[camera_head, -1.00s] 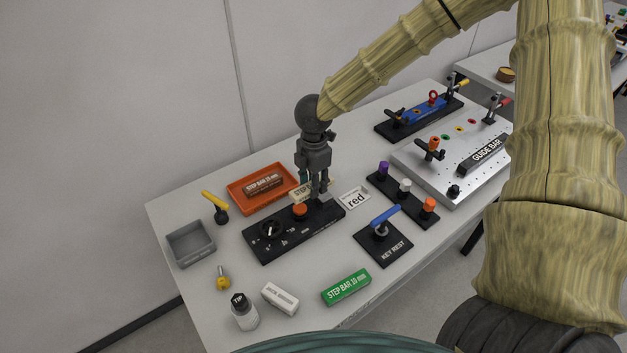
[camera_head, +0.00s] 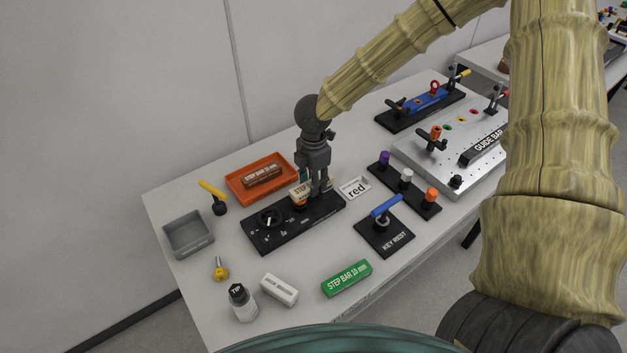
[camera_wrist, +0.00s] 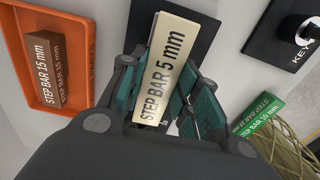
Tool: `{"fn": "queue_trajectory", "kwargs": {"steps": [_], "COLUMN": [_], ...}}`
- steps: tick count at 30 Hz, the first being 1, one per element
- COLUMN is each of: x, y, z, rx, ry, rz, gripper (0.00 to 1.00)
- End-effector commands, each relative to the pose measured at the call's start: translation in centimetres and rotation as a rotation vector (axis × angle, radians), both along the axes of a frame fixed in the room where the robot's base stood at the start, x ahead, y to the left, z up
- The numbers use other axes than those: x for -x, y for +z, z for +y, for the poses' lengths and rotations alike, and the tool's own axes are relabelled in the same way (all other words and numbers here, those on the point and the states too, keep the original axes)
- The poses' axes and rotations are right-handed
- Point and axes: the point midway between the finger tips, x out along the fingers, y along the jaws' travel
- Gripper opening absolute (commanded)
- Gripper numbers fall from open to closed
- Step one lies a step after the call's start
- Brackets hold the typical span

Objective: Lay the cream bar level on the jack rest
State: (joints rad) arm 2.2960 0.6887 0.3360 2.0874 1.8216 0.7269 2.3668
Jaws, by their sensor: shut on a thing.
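The cream bar (camera_head: 301,189), marked STEP BAR 5 mm, is in my gripper (camera_head: 318,190). In the wrist view the cream bar (camera_wrist: 167,68) lies between the teal finger pads, its label facing the camera. The jack rest (camera_head: 272,232) appears to be the black base with a dial and an orange-topped post. The bar is over that orange top and partly covers it. I cannot tell whether they touch or whether the bar is quite level. My fingers hide the bar's right end in the head view.
An orange tray (camera_head: 236,183) holding a brown bar (camera_head: 263,175) stands behind. A yellow-handled tool (camera_head: 213,192) and grey bin (camera_head: 188,250) are left. A green bar (camera_head: 347,279) and white block (camera_head: 279,290) lie in front.

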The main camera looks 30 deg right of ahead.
Motion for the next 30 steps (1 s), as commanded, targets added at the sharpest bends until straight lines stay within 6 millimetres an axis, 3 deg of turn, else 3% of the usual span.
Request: {"fn": "queue_trajectory", "kwargs": {"steps": [18, 19, 22, 30], "x": [-0.01, -0.01, -0.01, 0.01], "y": [-0.74, -0.68, -0.67, -0.69], "z": [0.0, 0.0, 0.0, -0.01], "rx": [0.0, 0.0, 0.0, 0.0], "ry": [0.0, 0.0, 0.0, 0.0], "rz": [0.0, 0.0, 0.0, 0.0], "gripper": [0.04, 0.37, 0.55, 0.57]}}
